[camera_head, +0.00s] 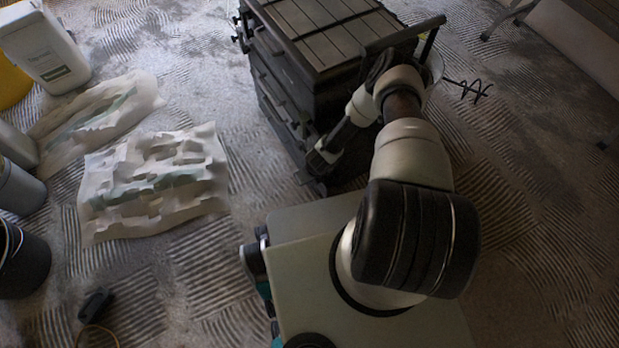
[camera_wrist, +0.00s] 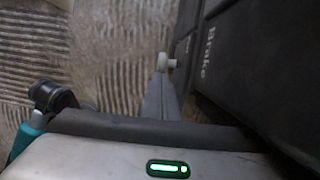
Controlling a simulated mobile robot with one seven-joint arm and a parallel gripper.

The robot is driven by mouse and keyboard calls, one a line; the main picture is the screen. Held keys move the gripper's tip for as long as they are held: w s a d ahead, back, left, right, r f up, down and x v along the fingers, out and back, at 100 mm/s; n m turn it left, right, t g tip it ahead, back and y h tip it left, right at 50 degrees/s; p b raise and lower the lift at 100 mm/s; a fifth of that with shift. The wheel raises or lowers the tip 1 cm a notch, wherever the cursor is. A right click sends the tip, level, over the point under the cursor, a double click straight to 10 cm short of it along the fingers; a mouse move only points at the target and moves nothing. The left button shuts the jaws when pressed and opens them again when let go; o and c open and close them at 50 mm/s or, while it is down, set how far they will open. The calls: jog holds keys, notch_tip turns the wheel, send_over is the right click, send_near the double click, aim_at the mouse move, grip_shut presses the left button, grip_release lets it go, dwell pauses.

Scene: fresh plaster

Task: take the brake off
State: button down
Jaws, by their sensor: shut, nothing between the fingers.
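A dark tool cart (camera_head: 318,82) with a slatted wooden top and drawers stands just in front of my base. In the wrist view its black side (camera_wrist: 245,55) fills the right part and bears the word "Brake". My gripper (camera_head: 318,160) is shut and empty, pointing down at the cart's near lower corner. I cannot tell whether it touches the cart or the lever.
Crumpled plaster-marked sheets (camera_head: 155,180) lie on the ridged floor at the left. A white canister (camera_head: 42,48) and a dark bucket (camera_head: 22,262) stand at the left edge. A black cable (camera_head: 468,90) lies right of the cart. The floor at the right is mostly clear.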

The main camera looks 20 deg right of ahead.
jog(key=shift+w+a+r, duration=0.1)
jog(key=shift+w+r, duration=0.05)
jog(key=p+v, duration=0.5)
jog(key=v, duration=1.2)
jog(key=shift+s+p, duration=0.35)
